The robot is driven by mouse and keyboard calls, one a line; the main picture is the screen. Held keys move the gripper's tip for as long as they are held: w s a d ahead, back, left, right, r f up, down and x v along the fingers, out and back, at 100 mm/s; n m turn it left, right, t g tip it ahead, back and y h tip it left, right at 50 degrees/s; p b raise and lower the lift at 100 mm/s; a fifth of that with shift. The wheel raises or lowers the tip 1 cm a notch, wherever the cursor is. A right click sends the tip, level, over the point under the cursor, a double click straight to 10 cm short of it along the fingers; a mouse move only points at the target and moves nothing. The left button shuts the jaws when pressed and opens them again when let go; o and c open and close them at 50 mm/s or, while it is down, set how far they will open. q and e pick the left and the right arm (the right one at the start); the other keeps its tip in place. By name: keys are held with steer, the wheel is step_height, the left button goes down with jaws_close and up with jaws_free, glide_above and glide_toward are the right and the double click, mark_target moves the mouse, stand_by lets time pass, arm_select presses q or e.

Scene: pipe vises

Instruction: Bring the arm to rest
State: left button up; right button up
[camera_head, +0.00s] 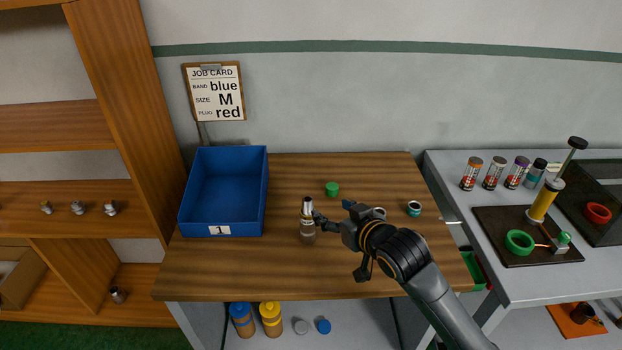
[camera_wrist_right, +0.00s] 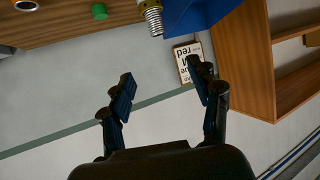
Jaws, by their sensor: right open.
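My right arm reaches in from the lower right of the head view over the wooden bench (camera_head: 270,270). My right gripper (camera_head: 340,240) is above the bench top, just right of an upright bottle-like fitting (camera_head: 307,222) with a pale, shiny neck. In the head view a finger overlaps the fitting's edge; I cannot tell whether they touch. In the right wrist view the gripper (camera_wrist_right: 163,88) has its fingers wide apart with nothing between them. The fitting's threaded silver end (camera_wrist_right: 151,18) shows beyond the fingers, clear of them. My left gripper is not in view.
A blue bin (camera_head: 222,195) labelled 1 stands left on the bench. A green cap (camera_head: 332,188) and a teal ring (camera_head: 414,208) lie on it. A job card (camera_head: 215,92) hangs behind.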

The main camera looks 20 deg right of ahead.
steer(key=s+a+f+g+h, duration=0.1)
steer(key=s+f+g, duration=0.2)
steer(key=s+f, duration=0.5)
steer(key=s+f+g, duration=0.4)
steer(key=s, duration=0.8)
steer(key=s+a+f+g+h, duration=0.1)
steer(key=s+f+g, duration=0.2)
steer(key=s+f, duration=0.5)
steer(key=s+f+g+b, duration=0.1)
steer(key=s+f, duration=0.2)
steer(key=f, duration=2.1)
steer(key=s+d+f+g+b, duration=0.1)
steer(key=s+d+f, duration=0.2)
steer(key=s+f, duration=1.4)
steer(key=shift+f+n, duration=0.3)
